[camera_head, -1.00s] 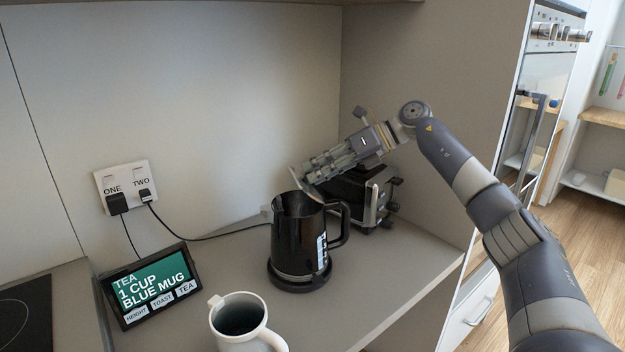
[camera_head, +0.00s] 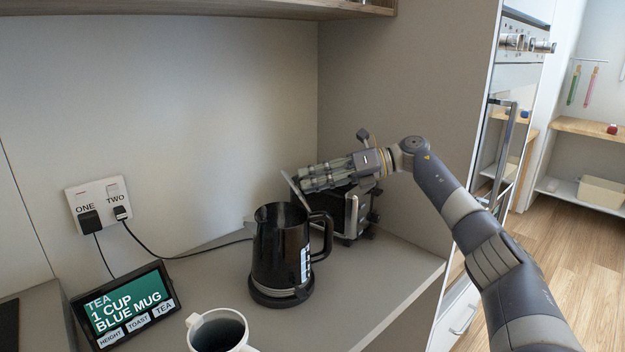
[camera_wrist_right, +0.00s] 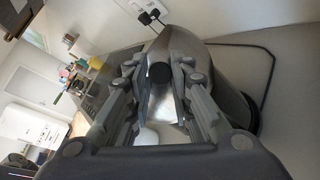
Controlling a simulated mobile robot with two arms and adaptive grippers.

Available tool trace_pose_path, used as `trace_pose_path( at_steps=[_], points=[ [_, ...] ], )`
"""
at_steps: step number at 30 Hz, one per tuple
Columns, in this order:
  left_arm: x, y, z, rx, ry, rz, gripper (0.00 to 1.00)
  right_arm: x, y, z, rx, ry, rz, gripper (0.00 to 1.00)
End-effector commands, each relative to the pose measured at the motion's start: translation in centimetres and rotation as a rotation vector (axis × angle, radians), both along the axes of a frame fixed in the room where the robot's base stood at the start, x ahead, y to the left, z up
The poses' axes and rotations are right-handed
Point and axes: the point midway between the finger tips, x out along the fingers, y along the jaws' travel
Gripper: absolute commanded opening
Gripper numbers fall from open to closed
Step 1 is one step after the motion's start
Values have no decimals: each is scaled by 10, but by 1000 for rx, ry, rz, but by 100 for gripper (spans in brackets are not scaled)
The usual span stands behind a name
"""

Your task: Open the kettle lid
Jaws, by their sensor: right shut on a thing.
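The black kettle (camera_head: 277,255) stands upright on its round base (camera_head: 281,295) on the counter, its handle to the right. Its top is open. The lid (camera_head: 293,187) is a thin, steeply tilted silver edge just above the kettle's back rim; I cannot tell whether it touches the rim. My right gripper (camera_head: 304,180) comes in from the right, nearly level, and is shut on the lid. In the right wrist view, the fingers (camera_wrist_right: 160,85) flank the lid's black knob (camera_wrist_right: 159,74), with the metallic kettle body (camera_wrist_right: 232,95) beyond. My left gripper is not in view.
A toaster-like black and silver appliance (camera_head: 352,218) stands close behind the kettle, below my right gripper. A white mug (camera_head: 205,325) is in front, and a display (camera_head: 125,305) stands at left. A cord runs from the wall socket (camera_head: 99,205) behind the kettle.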

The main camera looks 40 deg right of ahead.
Motion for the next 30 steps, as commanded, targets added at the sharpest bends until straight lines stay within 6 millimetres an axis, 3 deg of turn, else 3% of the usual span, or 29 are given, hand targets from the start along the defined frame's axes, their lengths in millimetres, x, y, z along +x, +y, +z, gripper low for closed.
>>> trace_pose_path(
  at_steps=[26, 27, 30],
  points=[
    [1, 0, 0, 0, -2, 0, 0, 0, 0, -7, -7, 14, 1, 0],
    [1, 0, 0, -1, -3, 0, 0, 0, 0, -7, -7, 14, 1, 25],
    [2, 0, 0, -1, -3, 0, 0, 0, 0, -6, -6, 12, 0, 42]
  ],
)
